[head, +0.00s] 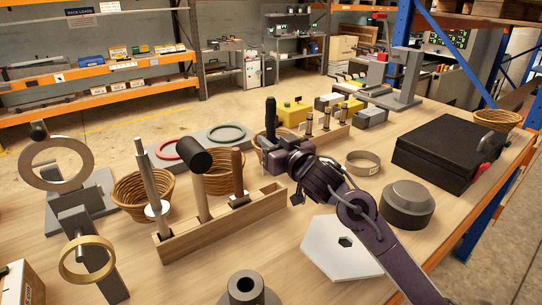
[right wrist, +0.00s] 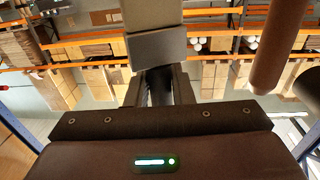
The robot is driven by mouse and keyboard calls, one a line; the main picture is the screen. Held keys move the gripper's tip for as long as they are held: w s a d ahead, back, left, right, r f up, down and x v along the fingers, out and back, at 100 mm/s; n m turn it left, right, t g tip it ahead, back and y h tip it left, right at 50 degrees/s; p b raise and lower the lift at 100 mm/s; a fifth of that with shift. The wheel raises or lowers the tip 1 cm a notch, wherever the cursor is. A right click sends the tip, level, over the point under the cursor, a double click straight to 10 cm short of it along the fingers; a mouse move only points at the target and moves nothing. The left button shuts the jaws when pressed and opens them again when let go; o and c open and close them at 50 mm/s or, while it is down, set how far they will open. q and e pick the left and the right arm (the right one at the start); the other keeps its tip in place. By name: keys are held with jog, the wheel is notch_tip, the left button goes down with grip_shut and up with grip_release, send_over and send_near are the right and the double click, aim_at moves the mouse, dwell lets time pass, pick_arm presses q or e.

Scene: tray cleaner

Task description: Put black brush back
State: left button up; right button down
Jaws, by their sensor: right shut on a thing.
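My right gripper (head: 265,145) is shut on the black brush (head: 270,112), whose dark upper part stands up above the jaws in the head view. It is held beside the right end of a wooden rack (head: 225,223). In the right wrist view a dark part of the brush (right wrist: 158,88) shows between the fingers, with a grey block (right wrist: 156,48) beyond it. The rack holds a grey rod tool (head: 148,172), a black-headed mallet (head: 197,163) and a brown-handled tool (head: 237,170). The brush's lower end is hidden by my gripper. My left gripper is not in view.
Wicker baskets (head: 130,194) stand behind the rack. A second rack (head: 325,137) with several tools stands farther back. A white hexagonal plate (head: 325,252), a dark grey round part (head: 407,204) and a black case (head: 450,150) lie to the right. Ring stands are at left.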

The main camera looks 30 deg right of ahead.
notch_tip(320, 180, down, 4)
jog(key=shift+r, duration=0.1)
jog(key=shift+f, duration=0.45)
jog(key=c, duration=1.3)
grip_release()
jog(key=shift+o, duration=0.2)
jog(key=shift+r, duration=0.15)
